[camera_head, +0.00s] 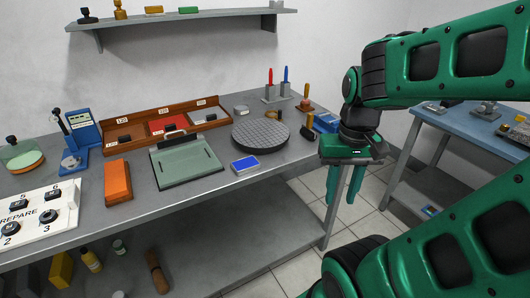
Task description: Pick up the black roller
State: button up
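A small dark, roller-like piece (308,131) with an orange-brown part lies near the right end of the grey workbench (205,209). It is too small to be sure that it is the black roller. A wooden-handled tool (305,98) with a dark lower part stands just behind it. My gripper (344,190) has green fingers pointing down with a gap between them. It is open and empty, in front of and to the right of that bench end, over the floor.
A round dark plate (260,135), a blue box (245,164), a green clipboard-like tray (187,164) and an orange block (117,181) lie on the bench. Red and blue upright tools (277,82) stand at the back. A blue-topped table (455,125) stands at right.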

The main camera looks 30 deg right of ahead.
aim_at(306, 131)
jog(key=k, duration=1.25)
jog(key=z, duration=0.4)
jog(key=i, duration=1.1)
jog(key=z, duration=0.35)
jog(key=i, duration=0.8)
jog(key=u, duration=0.1)
